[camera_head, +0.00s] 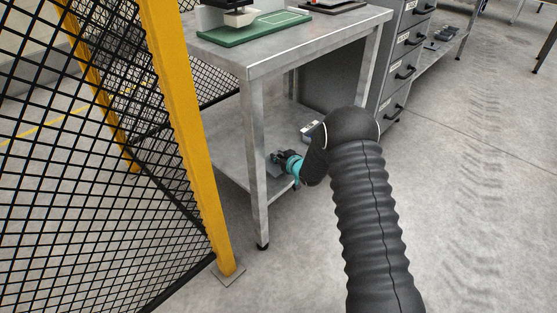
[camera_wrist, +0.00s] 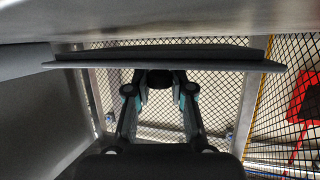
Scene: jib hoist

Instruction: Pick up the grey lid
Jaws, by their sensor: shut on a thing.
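The grey lid (camera_wrist: 160,57) is a wide flat plate across the upper part of the wrist view, seen nearly edge-on. A dark knob-like part lies at its middle, between the fingers of my gripper (camera_wrist: 160,86). My gripper is shut on this part. The wrist picture appears upside down, with a grey surface just beyond the lid; I cannot tell whether they touch. In the head view my gripper (camera_head: 287,160), with teal parts, is over the lower shelf (camera_head: 228,152) of the metal table. My arm hides part of that area, and the lid is unclear there.
The metal tabletop (camera_head: 290,48) is above my gripper, with a green mat (camera_head: 255,28) on it. A table leg (camera_head: 256,170) stands left of my gripper. A yellow post (camera_head: 180,130) with black mesh is further left. Grey drawers (camera_head: 402,70) stand right. Floor is clear at right.

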